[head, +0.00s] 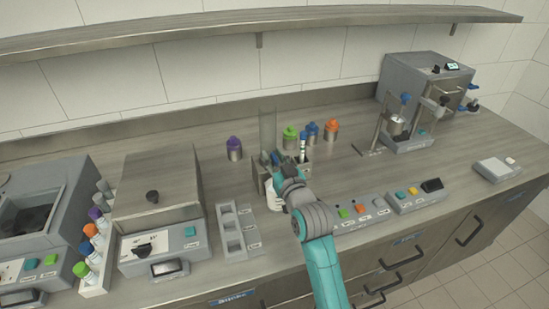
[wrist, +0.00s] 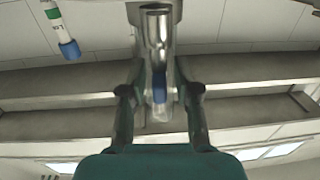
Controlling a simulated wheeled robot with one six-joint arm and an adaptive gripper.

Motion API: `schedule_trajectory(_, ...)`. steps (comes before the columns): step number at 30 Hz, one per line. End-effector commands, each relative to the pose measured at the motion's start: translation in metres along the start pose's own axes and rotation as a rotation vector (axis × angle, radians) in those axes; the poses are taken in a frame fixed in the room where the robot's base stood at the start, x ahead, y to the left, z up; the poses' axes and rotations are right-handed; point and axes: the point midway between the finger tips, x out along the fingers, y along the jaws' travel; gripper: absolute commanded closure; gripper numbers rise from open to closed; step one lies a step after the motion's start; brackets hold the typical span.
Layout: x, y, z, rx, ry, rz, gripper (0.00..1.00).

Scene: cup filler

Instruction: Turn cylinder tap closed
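The tap shows in the wrist view as a metal cylinder (wrist: 160,32) with a blue part (wrist: 159,86) below it, between my fingers. In the head view my gripper (head: 274,160) is at a small grey filler unit (head: 262,181) in the middle of the counter. My arm hides most of that unit and the tap there. A white tube with a blue cap (wrist: 69,49) and a green label is at upper left in the wrist view.
Purple (head: 234,147), green (head: 290,135) and orange (head: 331,127) lidded canisters stand behind on the counter. A grey slotted tray (head: 235,231) is left of my arm. Button panels (head: 356,212) lie to its right. A grey machine (head: 425,80) stands back right.

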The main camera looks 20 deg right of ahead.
Motion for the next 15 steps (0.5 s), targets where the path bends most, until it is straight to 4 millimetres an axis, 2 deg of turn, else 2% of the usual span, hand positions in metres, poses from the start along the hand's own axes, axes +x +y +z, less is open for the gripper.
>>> schedule_trajectory(1, -0.0001, 0.0, 0.0, 0.0, 0.0, 0.0, 0.88)
schedule_trajectory(3, -0.0001, 0.0, 0.0, 0.0, 0.0, 0.0, 1.0)
schedule_trajectory(15, -0.0002, 0.0009, 0.0, 0.0, 0.0, -0.018, 1.0)
